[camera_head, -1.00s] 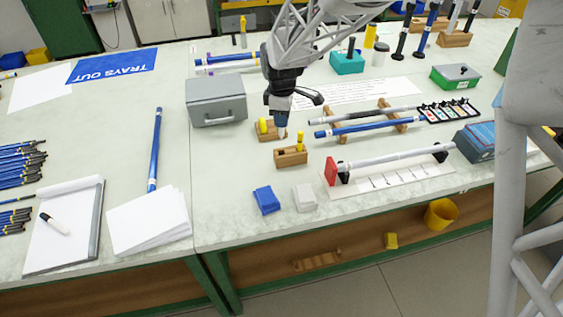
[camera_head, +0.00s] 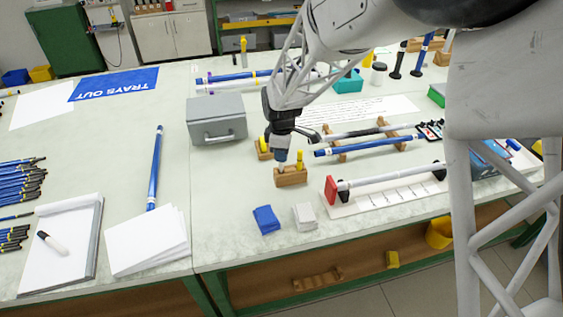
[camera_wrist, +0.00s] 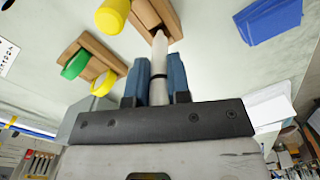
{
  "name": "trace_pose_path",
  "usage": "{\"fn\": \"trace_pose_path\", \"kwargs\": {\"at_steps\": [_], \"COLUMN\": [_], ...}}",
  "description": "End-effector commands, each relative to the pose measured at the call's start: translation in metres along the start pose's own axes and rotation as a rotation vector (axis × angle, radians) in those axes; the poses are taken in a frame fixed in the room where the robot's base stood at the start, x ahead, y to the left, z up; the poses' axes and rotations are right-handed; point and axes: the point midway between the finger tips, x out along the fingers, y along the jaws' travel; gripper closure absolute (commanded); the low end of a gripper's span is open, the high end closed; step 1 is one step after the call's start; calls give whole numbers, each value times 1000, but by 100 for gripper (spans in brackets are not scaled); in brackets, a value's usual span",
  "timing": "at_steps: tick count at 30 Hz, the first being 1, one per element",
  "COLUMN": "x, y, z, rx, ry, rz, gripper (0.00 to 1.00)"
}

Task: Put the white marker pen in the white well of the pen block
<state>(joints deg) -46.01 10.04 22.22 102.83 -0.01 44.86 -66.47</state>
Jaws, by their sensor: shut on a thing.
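My gripper (camera_head: 281,157) is at the front wooden pen block (camera_head: 291,179), over its left part. In the wrist view its blue fingers (camera_wrist: 160,72) are shut on the white marker pen (camera_wrist: 159,50), whose tapered end points at the block (camera_wrist: 146,13). The pen's end overlaps the block's edge by a dark opening; I cannot tell whether it is inside the well. The head view mostly hides the pen behind the fingers. A yellow pen (camera_head: 299,158) stands in the block's right part and also shows in the wrist view (camera_wrist: 112,15).
A second wooden block (camera_head: 262,153) with yellow stands just behind left. A blue piece (camera_head: 266,219) and a white piece (camera_head: 305,216) lie in front. A rod on a red-ended stand (camera_head: 331,190) is to the right, a grey box (camera_head: 216,120) behind left.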

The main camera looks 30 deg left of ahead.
Motion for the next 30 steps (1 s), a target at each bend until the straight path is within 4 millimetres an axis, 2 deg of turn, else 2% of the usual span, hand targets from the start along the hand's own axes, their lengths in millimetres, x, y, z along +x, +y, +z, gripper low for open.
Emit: {"fn": "trace_pose_path", "kwargs": {"at_steps": [7,17,30], "x": [6,36,40], "y": [0,-1,0], "z": [0,0,0], "rx": [0,0,0], "ry": [-1,-1,0], "rz": [-2,-2,-1], "gripper": [100,100,100]}}
